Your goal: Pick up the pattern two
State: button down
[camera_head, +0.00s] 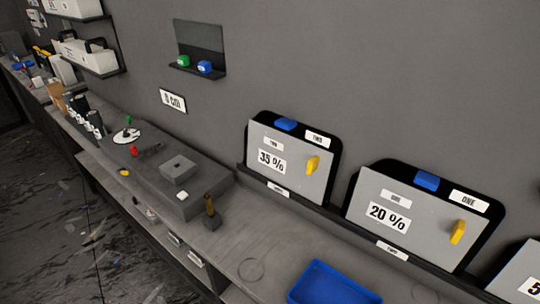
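Pattern two appears to be the black rounded panel (334,155) labelled "TWO" at its top right, with a blue handle (286,124) on its top edge. It stands upright against the wall, right of centre. A grey plate (290,187) marked "35 %" with a yellow handle (312,165) stands in front and hides most of it. Beside it on the right is a similar black panel (489,224) labelled "ONE", with a blue handle (427,181), behind a grey plate marked "20 %" (409,247). My gripper is not in view.
A blue tray (330,285) sits on the worktop below the panels. A raised grey block (158,178) and a small stand with a dark handle (210,213) are to the left. A wall shelf (198,70) holds a green and a blue item. Bare worktop lies between stand and tray.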

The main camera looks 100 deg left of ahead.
aim_at(328, 142)
jog(key=z, duration=0.25)
jog(key=k, duration=0.3)
jog(key=u, duration=3)
jog(key=k, duration=0.15)
jog(key=u, duration=1.55)
